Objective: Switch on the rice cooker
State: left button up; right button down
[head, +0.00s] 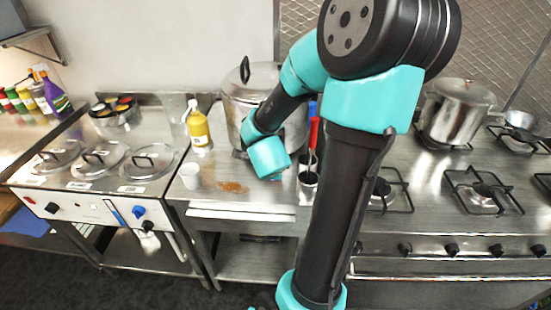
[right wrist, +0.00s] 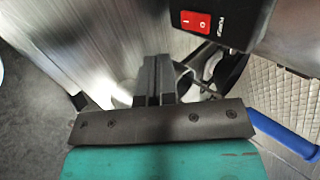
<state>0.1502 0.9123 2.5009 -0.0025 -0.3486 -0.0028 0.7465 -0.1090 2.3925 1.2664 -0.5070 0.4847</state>
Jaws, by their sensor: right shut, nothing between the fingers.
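The large silver pot-shaped body with a lid and black handle, likely the rice cooker (head: 236,92), stands on the counter at the back, partly behind my right arm. In the right wrist view a red rocker switch (right wrist: 196,22) marked I and O, labelled power, sits on a black housing (right wrist: 240,18) beside a brushed metal wall (right wrist: 95,35). My right gripper (right wrist: 156,62) is shut and empty, its tips below and left of the switch in that view. Contact cannot be told. In the head view its fingers are hidden behind its teal wrist. My left gripper is not in view.
A yellow bottle (head: 198,128), a white cup (head: 190,176) and a brown spill (head: 232,187) are left of my arm. A utensil holder (head: 308,181) stands close to its wrist. A lidded steel pot (head: 455,112) and burners (head: 480,195) are on the right.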

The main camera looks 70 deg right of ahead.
jog(key=x, duration=0.4)
jog(key=shift+f, duration=0.15)
jog(key=d, duration=0.1)
jog(key=w+d, duration=0.1)
jog(key=d, duration=0.1)
jog(key=shift+d+f, duration=0.1)
jog(key=shift+f, duration=0.05)
jog(key=shift+w+d, duration=0.2)
jog(key=shift+d, duration=0.15)
jog(key=shift+d+f, duration=0.15)
jog(key=shift+r, duration=0.2)
jog(key=shift+r, duration=0.65)
